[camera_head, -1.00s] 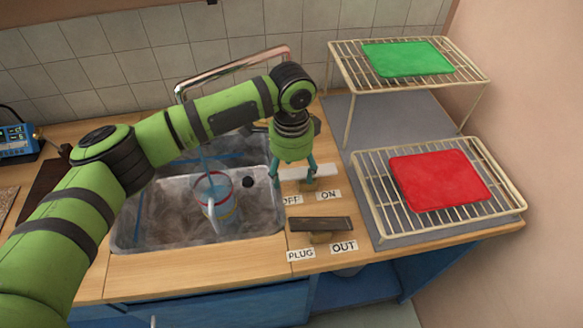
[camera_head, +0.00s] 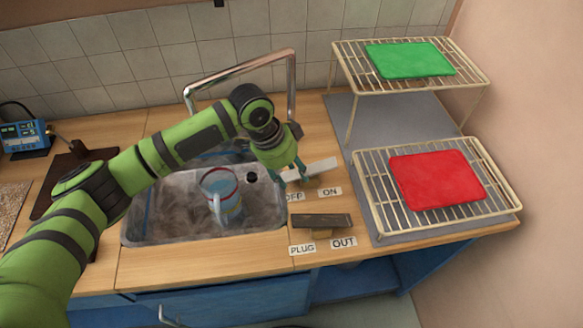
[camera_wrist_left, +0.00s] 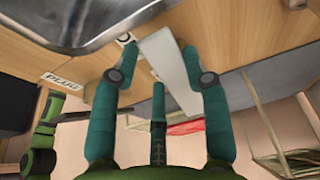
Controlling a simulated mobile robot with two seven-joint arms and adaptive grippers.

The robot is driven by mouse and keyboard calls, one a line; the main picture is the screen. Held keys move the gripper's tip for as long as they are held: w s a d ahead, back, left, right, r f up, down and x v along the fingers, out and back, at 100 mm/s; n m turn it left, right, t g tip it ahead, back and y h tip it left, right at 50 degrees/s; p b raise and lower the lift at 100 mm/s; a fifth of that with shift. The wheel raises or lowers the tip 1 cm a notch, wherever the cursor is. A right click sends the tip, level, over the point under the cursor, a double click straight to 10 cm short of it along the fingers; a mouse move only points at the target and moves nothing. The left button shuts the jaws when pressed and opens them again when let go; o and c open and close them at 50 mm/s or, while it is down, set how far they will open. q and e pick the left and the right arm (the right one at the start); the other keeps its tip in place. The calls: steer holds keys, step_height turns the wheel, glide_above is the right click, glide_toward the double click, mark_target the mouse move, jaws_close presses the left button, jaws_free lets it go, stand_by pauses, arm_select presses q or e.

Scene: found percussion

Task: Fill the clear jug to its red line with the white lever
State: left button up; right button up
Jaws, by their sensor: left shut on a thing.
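The clear jug (camera_head: 230,212), with a red band near its rim and a handle on its near side, stands upright in the sink (camera_head: 170,222). Its water level is hard to make out. The white lever (camera_head: 320,168) lies slanted on the counter right of the sink, above the OFF and ON labels. My left gripper (camera_head: 292,182) is shut on the lever's left part. My right gripper is not in view.
The chrome faucet (camera_head: 292,75) arches behind the sink. A dark plug lever (camera_head: 322,221) lies on the counter nearer the front, by PLUG and OUT labels. Wire racks with a green cloth (camera_head: 408,59) and a red cloth (camera_head: 436,180) stand at right.

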arm_select(q)
steer(key=shift+d, duration=0.1)
steer(key=o, duration=1.2)
steer(key=shift+c, duration=0.2)
steer(key=v, duration=1.2)
steer(key=shift+s, duration=0.1)
